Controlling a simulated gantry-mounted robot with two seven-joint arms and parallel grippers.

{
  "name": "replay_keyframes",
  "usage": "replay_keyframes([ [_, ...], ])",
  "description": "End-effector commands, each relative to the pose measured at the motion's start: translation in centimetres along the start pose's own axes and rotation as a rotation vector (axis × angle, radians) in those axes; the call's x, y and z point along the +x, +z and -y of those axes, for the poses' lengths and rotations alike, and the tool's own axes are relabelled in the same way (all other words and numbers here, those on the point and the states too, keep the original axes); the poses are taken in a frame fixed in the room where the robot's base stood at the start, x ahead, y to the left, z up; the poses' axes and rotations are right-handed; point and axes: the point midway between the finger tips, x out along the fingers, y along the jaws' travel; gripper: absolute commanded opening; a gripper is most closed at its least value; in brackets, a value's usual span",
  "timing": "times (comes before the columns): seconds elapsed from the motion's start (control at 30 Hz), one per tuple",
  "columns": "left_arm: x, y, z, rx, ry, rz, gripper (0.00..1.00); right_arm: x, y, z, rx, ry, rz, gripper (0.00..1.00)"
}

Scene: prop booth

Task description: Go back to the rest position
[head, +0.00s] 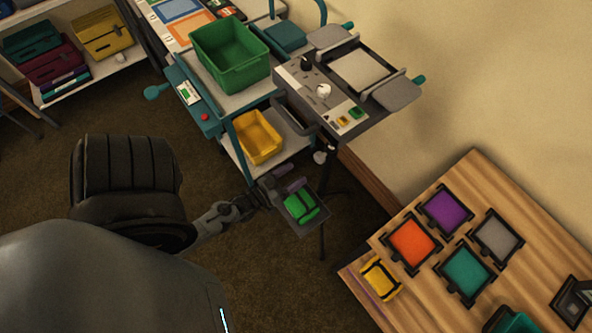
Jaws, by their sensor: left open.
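My left gripper (290,178) is in the middle of the head view, at the end of the dark arm coming in from the left. My right gripper is not in view.
Behind stands a cart with a green bin (232,58) above a yellow bin (258,137). A grey machine on a stand (350,80) is beside it. A wooden table (480,175) with coloured trays fills the lower right. Shelves (85,80) are upper left.

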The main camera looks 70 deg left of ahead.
Motion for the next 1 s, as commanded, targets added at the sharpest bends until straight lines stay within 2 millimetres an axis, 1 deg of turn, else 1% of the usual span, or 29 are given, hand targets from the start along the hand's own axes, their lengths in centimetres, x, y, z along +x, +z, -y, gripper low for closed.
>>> replay_keyframes([
  [0.3,0.0,0.0,0.0,0.0,0.0,0.0,0.69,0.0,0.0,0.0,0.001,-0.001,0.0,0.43],
  [0.4,0.3,-0.2,0.0,0.005,0.008,-0.004,0.69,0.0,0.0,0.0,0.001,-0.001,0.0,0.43],
  [0.47,0.8,-0.4,-0.7,0.006,0.031,-0.007,0.69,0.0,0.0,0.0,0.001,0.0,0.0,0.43],
  [0.53,1.6,-1.2,-1.9,0.008,0.066,-0.024,0.69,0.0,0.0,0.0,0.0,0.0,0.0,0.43],
  [0.57,2.1,-1.7,-2.5,0.009,0.083,-0.035,0.69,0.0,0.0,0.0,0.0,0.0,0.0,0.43],
  [0.67,3.9,-3.9,-5.5,0.015,0.152,-0.064,0.69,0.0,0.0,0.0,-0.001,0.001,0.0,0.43],
  [0.73,5.5,-5.3,-8.4,0.03,0.204,-0.044,0.69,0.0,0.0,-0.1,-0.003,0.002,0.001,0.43],
  [0.8,6.9,-6.4,-11.5,0.056,0.246,0.017,0.69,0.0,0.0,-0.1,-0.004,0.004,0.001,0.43],
  [0.9,7.9,-7.3,-15.2,0.103,0.282,0.128,0.69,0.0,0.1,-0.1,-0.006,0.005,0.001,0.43],
  [1.0,7.9,-8.0,-18.3,0.155,0.303,0.259,0.69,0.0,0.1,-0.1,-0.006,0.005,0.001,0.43],
])
